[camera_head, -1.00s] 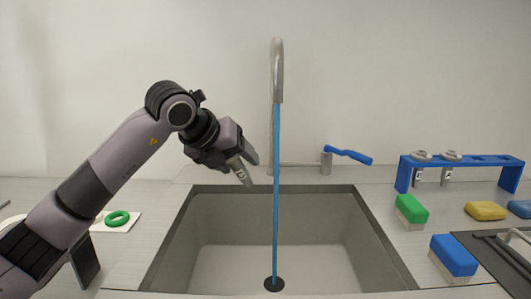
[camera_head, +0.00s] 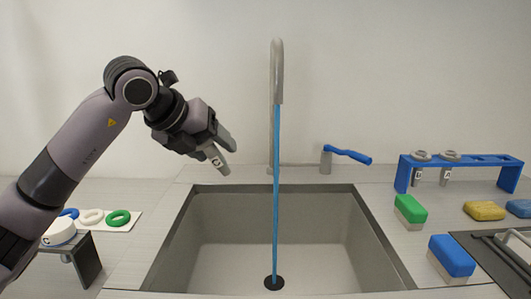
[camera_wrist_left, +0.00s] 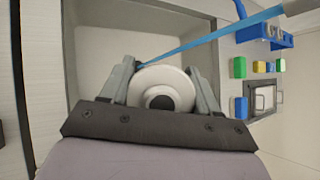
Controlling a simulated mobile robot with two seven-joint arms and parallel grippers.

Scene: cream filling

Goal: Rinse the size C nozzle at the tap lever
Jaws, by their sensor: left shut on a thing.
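The size C nozzle (camera_head: 216,160), grey with a C label, is held in my left gripper (camera_head: 222,142), tilted downward over the sink's left back edge. In the left wrist view its round pale flange with a dark hole (camera_wrist_left: 162,88) sits between the two fingers of my left gripper (camera_wrist_left: 165,85), which are shut on it. A blue stream of water (camera_head: 276,190) runs from the tap spout (camera_head: 277,65) into the drain. The nozzle is left of the stream and apart from it. The tap lever (camera_head: 348,155) has a blue handle pointing right. My right gripper is not in view.
The sink (camera_head: 225,235) is otherwise empty. A blue rack (camera_head: 402,178) at right holds nozzles A (camera_head: 449,172) and B (camera_head: 419,172). Green (camera_head: 411,208) and blue (camera_head: 454,255) sponge blocks stand right of the sink. Coloured rings (camera_head: 118,217) and a white C piece (camera_head: 60,231) lie at left.

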